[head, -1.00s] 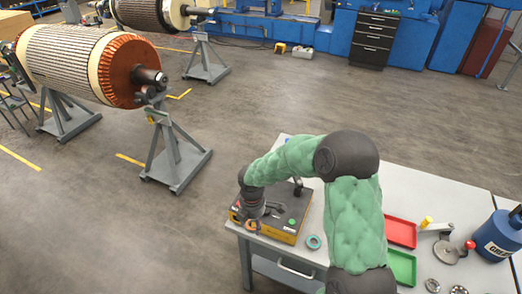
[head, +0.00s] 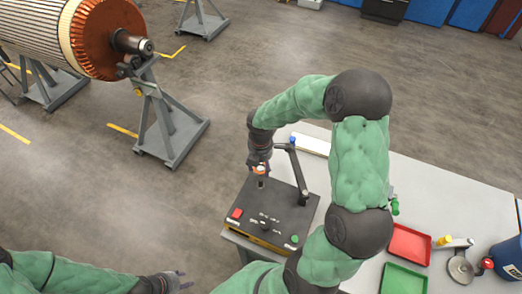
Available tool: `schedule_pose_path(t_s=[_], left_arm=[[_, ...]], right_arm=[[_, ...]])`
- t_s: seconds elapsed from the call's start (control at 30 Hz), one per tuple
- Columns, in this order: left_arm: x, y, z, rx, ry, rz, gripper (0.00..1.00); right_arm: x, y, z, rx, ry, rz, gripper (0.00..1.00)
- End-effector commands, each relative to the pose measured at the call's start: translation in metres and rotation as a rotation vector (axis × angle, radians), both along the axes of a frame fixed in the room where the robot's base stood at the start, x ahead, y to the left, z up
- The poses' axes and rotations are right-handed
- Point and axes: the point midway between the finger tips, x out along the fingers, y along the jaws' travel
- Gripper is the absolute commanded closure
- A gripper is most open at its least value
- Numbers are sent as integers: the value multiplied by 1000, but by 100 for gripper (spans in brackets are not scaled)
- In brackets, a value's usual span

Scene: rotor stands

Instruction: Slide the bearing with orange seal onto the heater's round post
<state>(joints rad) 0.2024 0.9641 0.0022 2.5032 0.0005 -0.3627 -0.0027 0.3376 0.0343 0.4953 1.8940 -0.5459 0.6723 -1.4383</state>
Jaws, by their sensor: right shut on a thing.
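The heater (head: 275,208) is a dark box with a yellow band, a red button and a green button, near the table's left end. Its short round post (head: 261,183) stands up near the back left of its top. My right gripper (head: 260,163) points down over the post, shut on the bearing with orange seal (head: 260,169). The bearing is small and partly covered by the fingers. It appears right at or just above the post's top; I cannot tell whether it is around the post. My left gripper (head: 182,280) is low at the left, empty, its fingers apart.
A red tray (head: 409,244), a green tray (head: 403,279) and a blue container (head: 508,258) are at the right. A large rotor (head: 75,35) rests on stands beyond.

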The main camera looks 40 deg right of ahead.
Motion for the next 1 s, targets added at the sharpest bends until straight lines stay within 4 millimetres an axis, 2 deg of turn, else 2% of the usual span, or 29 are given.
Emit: schedule_pose_path(t_s=[0.37, 1.0], left_arm=[[0, 0, -10, 0, 1, 0, 60], [0, 0, -43, 0, 0, 0, 60]], right_arm=[[0, 0, -12, 0, 0, 0, 69], [0, 0, -50, 0, -1, 0, 69]])
